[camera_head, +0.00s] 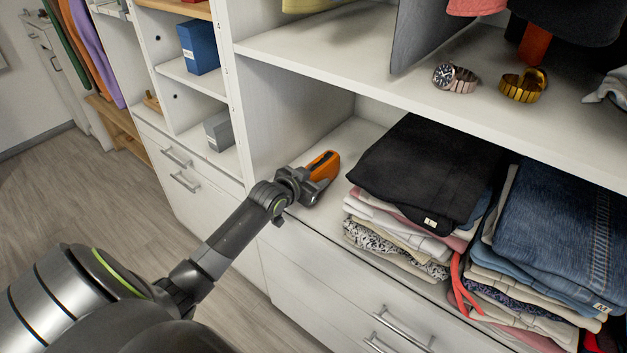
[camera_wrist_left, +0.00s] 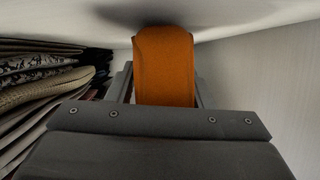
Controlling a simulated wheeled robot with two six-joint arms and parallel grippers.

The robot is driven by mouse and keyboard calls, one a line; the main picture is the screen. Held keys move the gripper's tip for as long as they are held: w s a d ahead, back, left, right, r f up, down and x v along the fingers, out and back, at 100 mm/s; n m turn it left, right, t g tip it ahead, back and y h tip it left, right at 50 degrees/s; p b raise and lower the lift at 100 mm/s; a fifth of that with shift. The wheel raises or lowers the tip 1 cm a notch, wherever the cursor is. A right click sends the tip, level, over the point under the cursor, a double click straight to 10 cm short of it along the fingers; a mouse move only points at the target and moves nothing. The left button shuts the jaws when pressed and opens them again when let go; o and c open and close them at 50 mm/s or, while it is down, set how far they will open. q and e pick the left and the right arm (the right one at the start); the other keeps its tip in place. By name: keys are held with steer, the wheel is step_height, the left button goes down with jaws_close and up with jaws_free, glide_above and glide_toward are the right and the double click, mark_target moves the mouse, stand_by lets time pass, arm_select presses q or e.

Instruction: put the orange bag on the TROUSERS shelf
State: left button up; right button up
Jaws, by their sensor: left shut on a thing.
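The orange bag (camera_head: 323,163) is in my left gripper (camera_head: 308,184), at the left end of the lower shelf (camera_head: 347,142), beside the stacks of folded clothes. In the left wrist view the orange bag (camera_wrist_left: 165,66) stands between the fingers of my left gripper (camera_wrist_left: 163,92), which is shut on it. The bag is close to the shelf surface; whether it touches it I cannot tell. A folded black garment (camera_head: 425,172) lies on top of the nearer stack, right of the bag. No label reading TROUSERS is visible. My right gripper is out of view.
Folded jeans (camera_head: 560,235) top a second stack at the right. A white upper shelf (camera_head: 400,75) with a watch (camera_head: 455,78) and a gold bracelet (camera_head: 522,86) hangs above. A side panel (camera_head: 270,120) closes the left. Bare shelf lies between bag and stack.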

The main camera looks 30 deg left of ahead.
arm_select(q)
steer(key=shift+f, duration=0.2)
steer(key=o, duration=1.3)
steer(key=shift+f, duration=0.15)
steer(key=shift+c, duration=0.2)
steer(key=shift+r, duration=0.2)
steer(key=p+v, duration=0.1)
steer(key=v, duration=1.1)
